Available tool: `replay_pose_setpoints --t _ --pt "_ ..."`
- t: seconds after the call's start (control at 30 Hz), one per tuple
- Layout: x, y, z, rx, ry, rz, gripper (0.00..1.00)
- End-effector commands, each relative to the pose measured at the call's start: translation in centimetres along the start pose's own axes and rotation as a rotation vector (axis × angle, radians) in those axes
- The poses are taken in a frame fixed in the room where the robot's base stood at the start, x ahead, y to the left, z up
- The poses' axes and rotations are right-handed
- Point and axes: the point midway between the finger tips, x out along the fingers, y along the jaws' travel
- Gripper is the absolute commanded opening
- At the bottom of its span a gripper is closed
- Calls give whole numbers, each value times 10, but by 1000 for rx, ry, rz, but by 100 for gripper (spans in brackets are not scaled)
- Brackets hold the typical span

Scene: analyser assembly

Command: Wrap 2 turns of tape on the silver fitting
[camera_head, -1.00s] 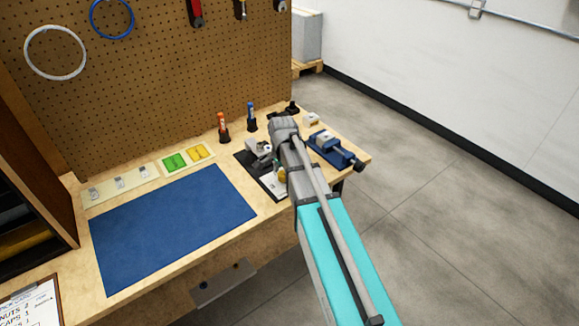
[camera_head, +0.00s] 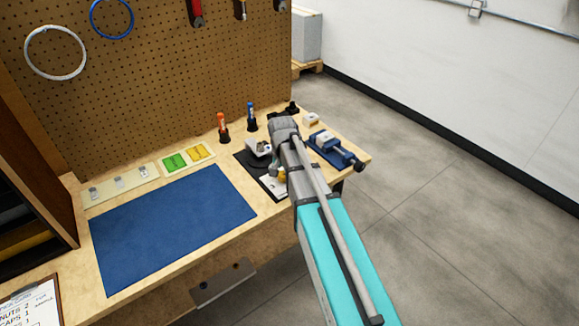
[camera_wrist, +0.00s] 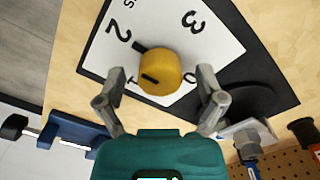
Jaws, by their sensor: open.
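My gripper (camera_wrist: 161,70) is open in the wrist view, with its two grey fingers either side of a yellow knob-like cylinder (camera_wrist: 160,73). The cylinder has a black mark on top and sits on a white card numbered 2 and 3. I cannot tell whether the fingers touch it. No tape roll can be made out for certain.
A blue vise (camera_head: 335,150) stands at the bench's right end. The blue mat (camera_head: 170,225) is clear. A pegboard (camera_head: 160,80) rises behind.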

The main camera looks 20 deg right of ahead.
Motion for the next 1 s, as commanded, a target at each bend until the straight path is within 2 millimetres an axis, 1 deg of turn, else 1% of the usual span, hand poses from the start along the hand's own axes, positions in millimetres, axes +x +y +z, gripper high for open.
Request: replay_pose_setpoints --t 1.0 --pt "0 0 0 -663 0 0 88"
